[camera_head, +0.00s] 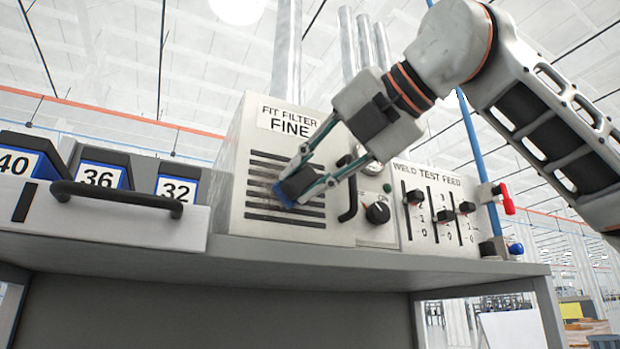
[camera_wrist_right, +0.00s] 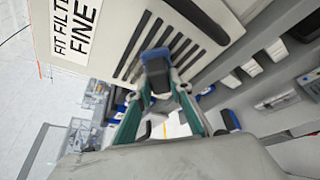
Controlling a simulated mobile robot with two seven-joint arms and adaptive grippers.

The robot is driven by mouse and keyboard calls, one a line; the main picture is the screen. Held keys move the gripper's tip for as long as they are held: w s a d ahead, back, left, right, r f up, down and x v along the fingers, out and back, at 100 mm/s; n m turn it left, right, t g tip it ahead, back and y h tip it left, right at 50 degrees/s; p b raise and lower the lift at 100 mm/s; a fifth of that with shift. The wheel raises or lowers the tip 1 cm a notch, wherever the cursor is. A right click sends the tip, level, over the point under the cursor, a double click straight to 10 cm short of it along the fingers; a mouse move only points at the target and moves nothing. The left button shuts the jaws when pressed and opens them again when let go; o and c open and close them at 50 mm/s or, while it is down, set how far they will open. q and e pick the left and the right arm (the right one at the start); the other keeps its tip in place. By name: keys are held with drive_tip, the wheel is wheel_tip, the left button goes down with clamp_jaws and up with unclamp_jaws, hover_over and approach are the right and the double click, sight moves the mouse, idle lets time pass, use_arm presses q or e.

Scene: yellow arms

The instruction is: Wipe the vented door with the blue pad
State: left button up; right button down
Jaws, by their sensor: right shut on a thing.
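The vented door (camera_head: 262,190) is a pale panel with dark horizontal slots under a "FIT FILTER FINE" label. It also shows in the right wrist view (camera_wrist_right: 122,35). My right gripper (camera_head: 303,184) reaches in from the upper right and is shut on the blue pad (camera_head: 284,197). The pad is at the right half of the slots, dark on one side and blue at its edge. It shows between the fingers in the right wrist view (camera_wrist_right: 157,72). Contact with the door looks close, but I cannot be sure. A greyish smudge shows beside the pad. My left gripper is not in view.
Right of the door are a black handle (camera_head: 348,200), a knob (camera_head: 377,212) and the "WELD TEST FEED" slider panel (camera_head: 437,215). A valve pipe with a red handle (camera_head: 507,199) stands farther right. Numbered bins (camera_head: 100,172) and a drawer with a black handle (camera_head: 115,198) are at left.

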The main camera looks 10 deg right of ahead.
drive_tip(key=shift+s+a, duration=0.25)
drive_tip(key=shift+a, duration=0.5)
drive_tip(key=shift+s+a, duration=0.25)
drive_tip(key=shift+a, duration=0.45)
drive_tip(key=shift+s+a, duration=0.25)
drive_tip(key=shift+a, duration=0.65)
drive_tip(key=shift+s+a, duration=0.3)
drive_tip(key=shift+a, duration=0.6)
drive_tip(key=shift+r, duration=1)
drive_tip(key=shift+w+d, duration=0.2)
drive_tip(key=shift+d, duration=0.3)
drive_tip(key=shift+w+d, duration=0.15)
drive_tip(key=shift+d, duration=0.3)
drive_tip(key=shift+w+d, duration=0.25)
drive_tip(key=shift+d, duration=0.65)
drive_tip(key=shift+w+d+b, duration=0.15)
drive_tip(key=shift+w+d, duration=0.15)
drive_tip(key=shift+d, duration=0.55)
drive_tip(key=shift+w+d+b, duration=0.15)
drive_tip(key=shift+w+d, duration=0.15)
drive_tip(key=shift+d, duration=0.55)
drive_tip(key=shift+s, duration=0.1)
